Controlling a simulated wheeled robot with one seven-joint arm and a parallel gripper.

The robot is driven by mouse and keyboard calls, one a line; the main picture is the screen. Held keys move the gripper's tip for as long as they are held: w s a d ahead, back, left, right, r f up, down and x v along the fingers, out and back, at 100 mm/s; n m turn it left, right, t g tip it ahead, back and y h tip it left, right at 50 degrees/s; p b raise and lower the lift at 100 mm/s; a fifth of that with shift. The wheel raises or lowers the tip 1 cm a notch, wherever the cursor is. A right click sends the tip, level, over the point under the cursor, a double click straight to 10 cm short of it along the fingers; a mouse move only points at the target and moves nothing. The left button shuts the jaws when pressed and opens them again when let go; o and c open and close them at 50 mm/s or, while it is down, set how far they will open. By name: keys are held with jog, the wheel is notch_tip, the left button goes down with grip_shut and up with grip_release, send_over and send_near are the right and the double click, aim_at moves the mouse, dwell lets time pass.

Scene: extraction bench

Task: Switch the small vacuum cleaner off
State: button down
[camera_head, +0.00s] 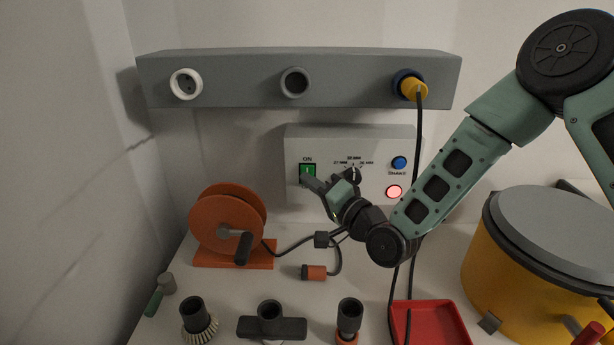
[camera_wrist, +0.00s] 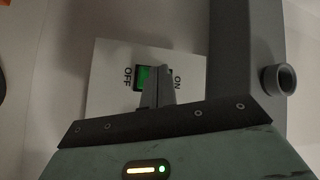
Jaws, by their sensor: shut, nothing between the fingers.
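A pale control panel (camera_head: 354,140) is on the back wall with a green rocker switch (camera_head: 307,169) at its left, ON printed above it. In the wrist view the green switch (camera_wrist: 146,77) lies between the words OFF and ON. My gripper (camera_head: 306,180) is shut and empty, its tips at the lower part of the switch in the head view. In the wrist view the closed fingers (camera_wrist: 153,92) cover the switch's ON-side part; I cannot tell whether they touch it. A yellow drum with a grey lid (camera_head: 537,250), seemingly the vacuum cleaner, stands at the right.
The panel also has a dial (camera_head: 353,175), a blue button (camera_head: 399,163) and a glowing pink lamp (camera_head: 394,191). Above runs a grey duct (camera_head: 235,80) with a yellow plug (camera_head: 413,89). An orange cable reel (camera_head: 228,222), several nozzles and a red tray (camera_head: 430,322) are on the bench.

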jog(key=shift+w+d+r, duration=0.1)
jog(key=shift+w+r, duration=0.1)
jog(key=shift+w, duration=0.15)
dwell(0.4)
jog(key=shift+s, duration=0.15)
jog(key=shift+s+r, duration=0.1)
jog(key=shift+s, duration=0.25)
jog(key=shift+s+r, duration=0.15)
jog(key=shift+s, duration=1.1)
jog(key=shift+s+r, duration=0.1)
jog(key=shift+s, duration=1.15)
jog(key=shift+a, duration=0.2)
